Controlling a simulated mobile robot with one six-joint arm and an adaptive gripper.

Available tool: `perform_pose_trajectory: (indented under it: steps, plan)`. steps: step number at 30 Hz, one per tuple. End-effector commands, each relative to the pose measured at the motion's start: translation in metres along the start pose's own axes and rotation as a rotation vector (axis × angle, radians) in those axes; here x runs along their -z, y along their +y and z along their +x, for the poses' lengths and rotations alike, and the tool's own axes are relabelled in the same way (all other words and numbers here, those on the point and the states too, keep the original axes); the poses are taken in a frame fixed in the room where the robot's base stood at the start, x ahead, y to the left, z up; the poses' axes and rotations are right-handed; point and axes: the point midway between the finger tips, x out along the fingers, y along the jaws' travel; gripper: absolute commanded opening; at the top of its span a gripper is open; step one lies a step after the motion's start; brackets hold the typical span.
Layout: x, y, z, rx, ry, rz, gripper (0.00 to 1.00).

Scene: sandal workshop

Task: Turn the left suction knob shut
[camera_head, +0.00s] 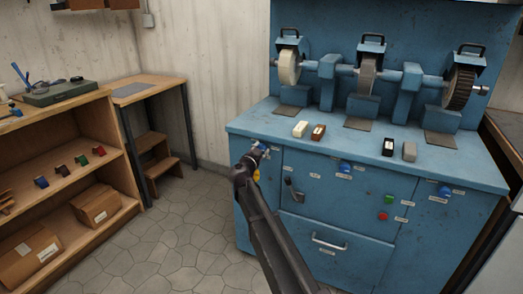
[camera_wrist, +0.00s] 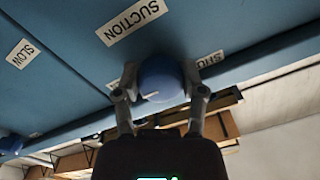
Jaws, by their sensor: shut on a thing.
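The left suction knob (camera_wrist: 160,80) is a round blue knob on the front of the blue machine, under a white SUCTION label (camera_wrist: 132,20) in the wrist view. My gripper (camera_wrist: 163,92) is shut on it, one finger on each side. A small pale mark shows on the knob's face. Part of another label (camera_wrist: 210,59) sits beside the right finger, and one more is partly hidden behind the left finger. In the head view my gripper (camera_head: 257,151) is at the machine's left front edge and mostly hides the knob.
The blue machine (camera_head: 340,205) carries grinding wheels on top, further blue knobs (camera_head: 345,166) (camera_head: 444,190), a green button (camera_head: 389,199) and a red button (camera_head: 383,216). A lever handle (camera_head: 293,190) is close right of my gripper. A wooden shelf (camera_head: 78,180) stands left; tiled floor (camera_head: 165,250) between is clear.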

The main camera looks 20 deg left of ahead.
Motion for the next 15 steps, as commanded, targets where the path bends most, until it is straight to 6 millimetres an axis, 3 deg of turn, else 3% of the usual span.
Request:
perform_pose_trajectory:
  steps: [15]
  plan:
    - [0.0007,-0.0001,0.0018,-0.004,-0.008,-0.216,0.05]
